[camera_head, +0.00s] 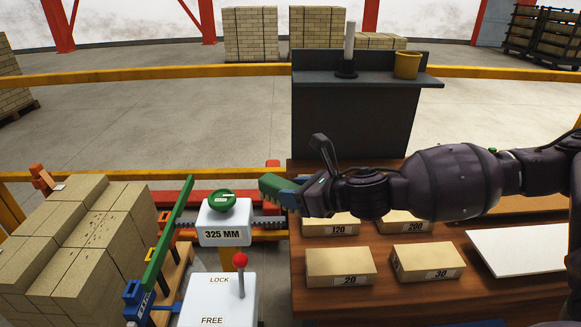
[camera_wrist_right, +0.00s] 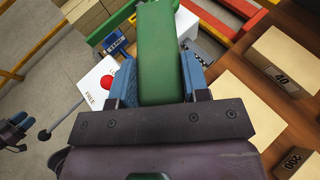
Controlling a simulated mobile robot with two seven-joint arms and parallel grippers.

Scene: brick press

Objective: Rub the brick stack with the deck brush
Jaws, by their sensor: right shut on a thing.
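The brick stack (camera_head: 85,240) is a block of tan bricks at the left, with dark specks on its top. Part of it shows at the top left of the right wrist view (camera_wrist_right: 85,15). My right gripper (camera_head: 285,191) is shut on a green block, which I take to be the deck brush (camera_wrist_right: 160,50). The brush (camera_head: 272,186) is right of the stack and apart from it, beside the green button.
A long green bar (camera_head: 168,235) stands between stack and brush. A white button box (camera_head: 224,225) and a lever box with red knob (camera_head: 240,260) are beside it. A wooden table (camera_head: 430,300) holds labelled blocks and a white board. A yellow rail (camera_head: 150,76) crosses behind.

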